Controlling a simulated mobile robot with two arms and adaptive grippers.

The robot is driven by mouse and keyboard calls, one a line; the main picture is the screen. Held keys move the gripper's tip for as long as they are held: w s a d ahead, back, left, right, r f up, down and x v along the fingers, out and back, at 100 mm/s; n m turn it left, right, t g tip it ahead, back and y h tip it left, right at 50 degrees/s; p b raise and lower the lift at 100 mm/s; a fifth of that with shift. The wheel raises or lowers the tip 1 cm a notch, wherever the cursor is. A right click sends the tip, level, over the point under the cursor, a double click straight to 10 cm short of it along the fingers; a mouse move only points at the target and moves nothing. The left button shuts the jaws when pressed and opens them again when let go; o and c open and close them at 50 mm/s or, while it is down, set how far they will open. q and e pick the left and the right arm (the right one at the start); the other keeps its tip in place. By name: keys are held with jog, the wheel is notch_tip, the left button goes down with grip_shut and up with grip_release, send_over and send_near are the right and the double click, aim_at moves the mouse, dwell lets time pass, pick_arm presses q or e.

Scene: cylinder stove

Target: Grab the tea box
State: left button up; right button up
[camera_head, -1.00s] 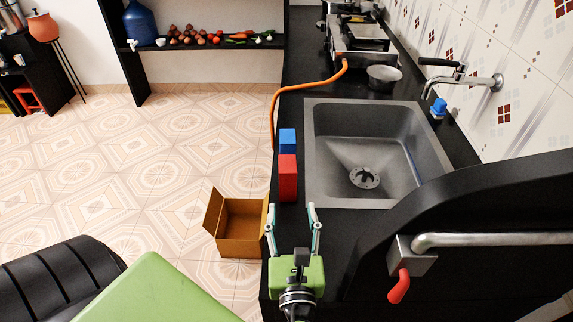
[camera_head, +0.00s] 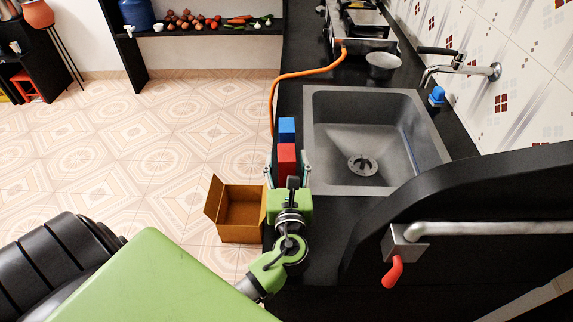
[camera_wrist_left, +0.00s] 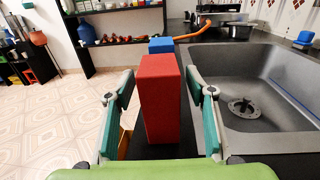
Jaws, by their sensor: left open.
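A red box (camera_head: 287,160) stands upright on the black counter, left of the sink. A blue box (camera_head: 287,130) stands just behind it. I cannot read a label to tell which is the tea box. My left gripper (camera_head: 288,172) is open, with its fingers on either side of the red box. In the left wrist view the red box (camera_wrist_left: 160,98) stands between the two green-padded fingers, with gaps on both sides. The blue box (camera_wrist_left: 161,45) shows partly behind it. My right gripper is not in view.
The steel sink (camera_head: 425,150) lies right of the boxes, with a faucet (camera_head: 465,70) at the wall. An orange hose (camera_head: 273,95) runs along the counter's left edge to the stove (camera_head: 360,35). An open cardboard box (camera_head: 240,230) stands on the floor at left.

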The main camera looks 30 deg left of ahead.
pick_arm(q)
jog(key=shift+w+a, duration=0.15)
jog(key=shift+w, duration=0.1)
jog(key=c, duration=1)
jog(key=shift+o, duration=0.2)
jog(key=shift+r, duration=0.1)
